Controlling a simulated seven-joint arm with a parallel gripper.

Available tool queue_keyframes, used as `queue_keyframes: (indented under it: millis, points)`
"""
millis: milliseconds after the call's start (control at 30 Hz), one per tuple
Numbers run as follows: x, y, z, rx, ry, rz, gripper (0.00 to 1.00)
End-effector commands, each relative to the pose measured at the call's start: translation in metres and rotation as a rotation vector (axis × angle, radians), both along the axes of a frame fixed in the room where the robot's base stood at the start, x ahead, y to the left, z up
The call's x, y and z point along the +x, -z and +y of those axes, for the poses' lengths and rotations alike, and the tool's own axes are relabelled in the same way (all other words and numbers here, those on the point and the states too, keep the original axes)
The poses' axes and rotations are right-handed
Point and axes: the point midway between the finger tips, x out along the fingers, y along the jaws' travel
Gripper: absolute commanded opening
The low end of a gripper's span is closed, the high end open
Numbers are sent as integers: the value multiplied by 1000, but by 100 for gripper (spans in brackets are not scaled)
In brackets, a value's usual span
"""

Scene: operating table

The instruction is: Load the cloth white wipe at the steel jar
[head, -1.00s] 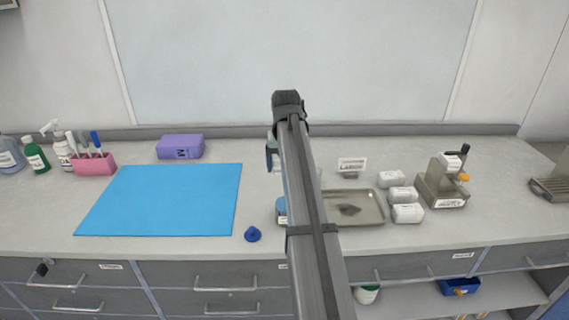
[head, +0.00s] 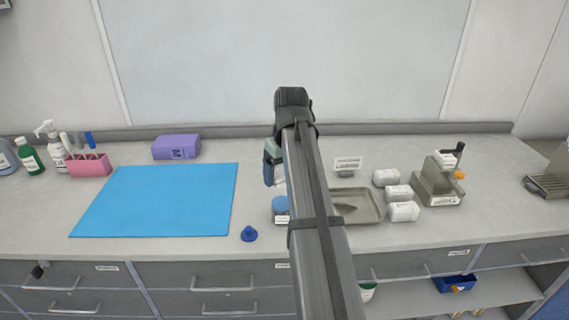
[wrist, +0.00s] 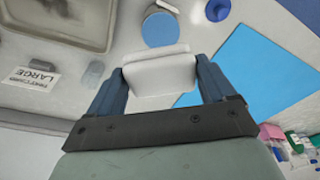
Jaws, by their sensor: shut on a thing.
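A folded white wipe (wrist: 160,74) is held between the blue fingers of my gripper (wrist: 160,66). In the head view, the gripper (head: 272,168) hangs above the counter, partly hidden by my arm. The jar (head: 281,218), with a blue round top face, stands below and just in front of it. A loose blue knobbed lid (head: 249,234) lies left of the jar.
A steel tray (head: 372,217) lies right of the jar, with several white packs (head: 399,193) and a metal stand (head: 437,187) beyond. A blue mat (head: 158,202) lies left. A purple box (head: 176,147) and pink holder (head: 88,166) stand behind it.

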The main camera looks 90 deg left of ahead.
Motion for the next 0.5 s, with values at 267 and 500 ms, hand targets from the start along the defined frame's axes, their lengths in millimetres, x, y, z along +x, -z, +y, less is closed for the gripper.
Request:
queue_keyframes:
  millis: [267, 500]
  points:
    - [-2, 0, -5, 0, -241, 1, 59]
    - [-2, 3, -5, 0, -294, 0, 59]
